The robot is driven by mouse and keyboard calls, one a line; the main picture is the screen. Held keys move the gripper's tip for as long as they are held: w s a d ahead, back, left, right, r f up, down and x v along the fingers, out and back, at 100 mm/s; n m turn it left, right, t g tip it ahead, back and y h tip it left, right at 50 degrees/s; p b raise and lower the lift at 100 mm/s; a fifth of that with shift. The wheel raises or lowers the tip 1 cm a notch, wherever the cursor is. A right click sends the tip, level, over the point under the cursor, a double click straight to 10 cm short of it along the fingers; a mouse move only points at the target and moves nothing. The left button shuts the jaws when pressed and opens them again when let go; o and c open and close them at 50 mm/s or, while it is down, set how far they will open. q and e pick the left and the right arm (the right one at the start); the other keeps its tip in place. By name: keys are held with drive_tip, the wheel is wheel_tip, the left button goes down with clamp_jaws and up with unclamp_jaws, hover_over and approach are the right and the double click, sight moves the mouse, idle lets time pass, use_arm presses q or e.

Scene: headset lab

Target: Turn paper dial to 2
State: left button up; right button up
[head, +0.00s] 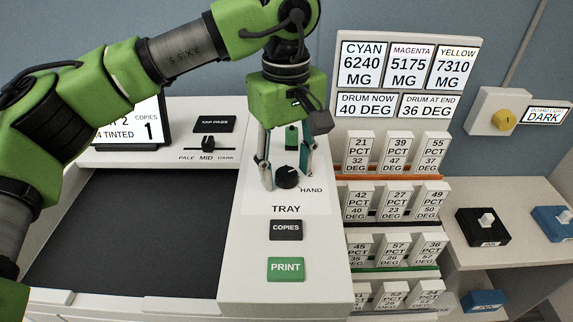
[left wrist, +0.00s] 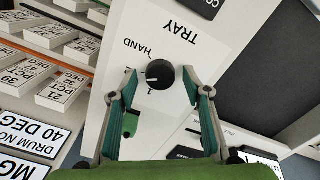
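The paper dial (head: 288,177) is a round black knob on the white printer panel, above the TRAY label. It also shows in the left wrist view (left wrist: 161,73), where its white mark points left and slightly down, between the HAND label (left wrist: 138,48) and a small, hard-to-read mark. My left gripper (head: 287,178) points down over the panel, with one fingertip on each side of the dial. In the left wrist view the gripper (left wrist: 160,76) is open, with a visible gap on both sides of the dial. My right gripper is not in view.
The COPIES button (head: 286,229) and green PRINT button (head: 285,269) lie below the dial. A small green part (head: 291,136) stands behind it. The dark scanner area (head: 130,235) is left; racks of labelled cartridges (head: 375,152) stand close on the right.

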sight(286, 173)
use_arm(q)
wheel_tip(286, 173, up, 12)
idle(0.6)
